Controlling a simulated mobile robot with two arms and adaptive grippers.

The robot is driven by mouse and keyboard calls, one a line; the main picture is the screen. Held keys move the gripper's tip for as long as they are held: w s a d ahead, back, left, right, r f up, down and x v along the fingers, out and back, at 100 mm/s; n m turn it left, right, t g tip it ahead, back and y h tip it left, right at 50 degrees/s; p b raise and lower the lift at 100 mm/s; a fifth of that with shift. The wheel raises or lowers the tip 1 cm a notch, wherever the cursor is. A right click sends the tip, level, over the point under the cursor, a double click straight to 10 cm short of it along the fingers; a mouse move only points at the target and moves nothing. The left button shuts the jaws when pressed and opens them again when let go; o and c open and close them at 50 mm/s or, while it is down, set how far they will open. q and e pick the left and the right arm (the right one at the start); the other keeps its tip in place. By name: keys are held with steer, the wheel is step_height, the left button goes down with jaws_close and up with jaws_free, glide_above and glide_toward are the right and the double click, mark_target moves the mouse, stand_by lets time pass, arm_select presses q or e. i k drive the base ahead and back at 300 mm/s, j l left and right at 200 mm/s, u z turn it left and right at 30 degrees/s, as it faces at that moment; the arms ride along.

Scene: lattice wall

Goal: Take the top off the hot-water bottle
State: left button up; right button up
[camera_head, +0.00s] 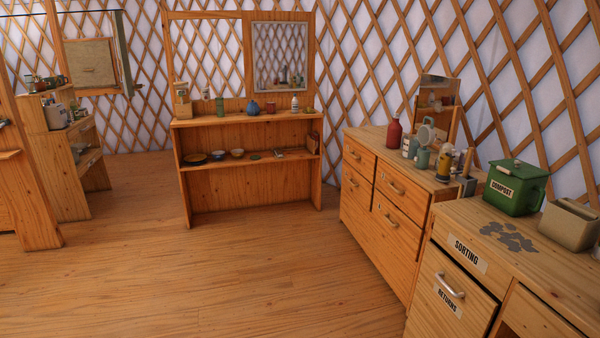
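A red bottle with a short narrow neck (393,135) stands upright at the back left of the wooden drawer chest on the right. It may be the hot-water bottle, but I cannot tell for sure. It is too small in the view to tell whether a separate top sits on its neck. Neither of my grippers shows in the head view.
Cups and bottles crowd the drawer chest (374,213) beside the red bottle, with a mirror (437,95) behind. A green compost bin (516,188) stands on the sorting counter (477,226). A shelf unit (247,122) stands at the back. The floor (230,270) is clear.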

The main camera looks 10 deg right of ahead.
mark_target(395, 130)
steer(key=i+z, duration=0.25)
steer(key=i, duration=0.6)
steer(key=i+z, duration=0.25)
steer(key=i, duration=0.55)
steer(key=i+u, duration=0.2)
steer(key=i, duration=1.5)
steer(key=i+z, duration=0.8)
steer(key=i+j+z, duration=0.2)
steer(key=i+z, duration=0.2)
steer(key=i, duration=0.1)
